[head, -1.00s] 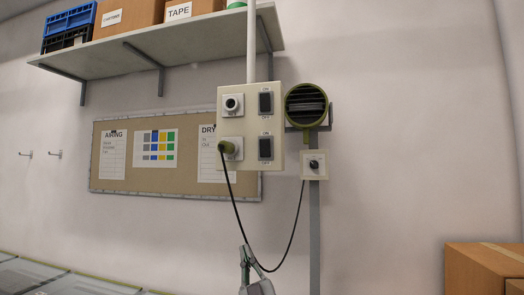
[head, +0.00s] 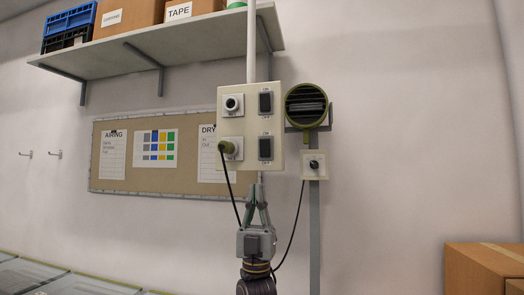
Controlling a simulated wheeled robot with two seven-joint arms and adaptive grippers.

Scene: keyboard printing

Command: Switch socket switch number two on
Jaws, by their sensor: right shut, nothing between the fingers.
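A cream socket panel (head: 249,127) is mounted on the wall. It has two round sockets at its left, the upper one (head: 232,104) empty and the lower one with a green plug (head: 227,147) in it. Two dark rocker switches with ON and OFF marks sit at its right, an upper switch (head: 265,103) and a lower switch (head: 265,148). I cannot tell their positions. My right gripper (head: 258,188) points up, shut and empty, just below the panel's lower edge and under the lower switch. My left gripper is not in view.
A black cable (head: 292,232) hangs from the plug, passes behind my right gripper and rises to a small knob box (head: 314,165). A round green fan (head: 307,105) is above that box. A pinboard (head: 146,183) is behind at left, and a shelf (head: 165,52) is above.

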